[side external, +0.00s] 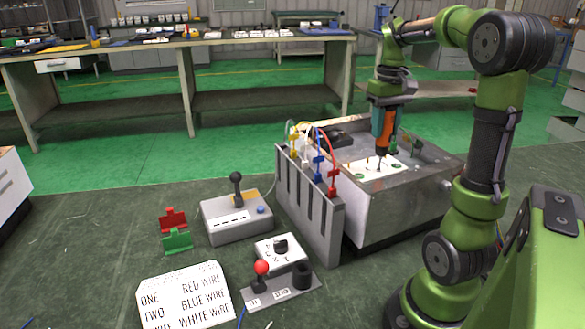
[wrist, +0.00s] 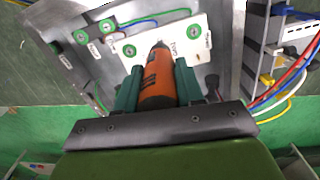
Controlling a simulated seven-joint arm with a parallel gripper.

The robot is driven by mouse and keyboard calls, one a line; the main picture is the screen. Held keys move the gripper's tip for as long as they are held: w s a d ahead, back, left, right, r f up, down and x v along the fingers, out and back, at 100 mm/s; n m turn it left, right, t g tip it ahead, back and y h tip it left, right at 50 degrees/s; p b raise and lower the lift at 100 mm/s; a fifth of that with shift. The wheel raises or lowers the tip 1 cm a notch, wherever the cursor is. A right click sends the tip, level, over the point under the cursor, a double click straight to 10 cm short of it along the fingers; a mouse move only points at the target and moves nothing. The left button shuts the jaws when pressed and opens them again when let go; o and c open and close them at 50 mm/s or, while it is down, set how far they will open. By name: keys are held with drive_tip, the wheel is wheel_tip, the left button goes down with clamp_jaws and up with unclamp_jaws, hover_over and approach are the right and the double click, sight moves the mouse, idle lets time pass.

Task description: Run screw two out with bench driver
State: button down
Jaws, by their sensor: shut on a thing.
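My gripper (side external: 385,100) is shut on an orange bench driver (side external: 383,130), which hangs upright with its dark tip pointing down. In the wrist view the driver (wrist: 158,82) lies between the two green fingers of my gripper (wrist: 158,90). Its tip is over or on a white plate (side external: 375,166) inside the metal box (side external: 385,215). The plate also shows in the wrist view (wrist: 192,30), with a green-ringed screw (wrist: 129,50) left of the driver. I cannot tell whether the tip touches a screw.
A grey rack (side external: 310,195) with coloured wires stands left of the box. A joystick unit (side external: 237,213), a dial block (side external: 281,249), a red-knob lever base (side external: 280,290), red and green holders (side external: 175,232) and a label card (side external: 183,297) lie on the floor. A workbench (side external: 190,48) stands behind.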

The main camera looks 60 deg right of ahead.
drive_tip(key=shift+f, duration=0.1)
idle(0.3)
drive_tip(key=shift+r, duration=2.6)
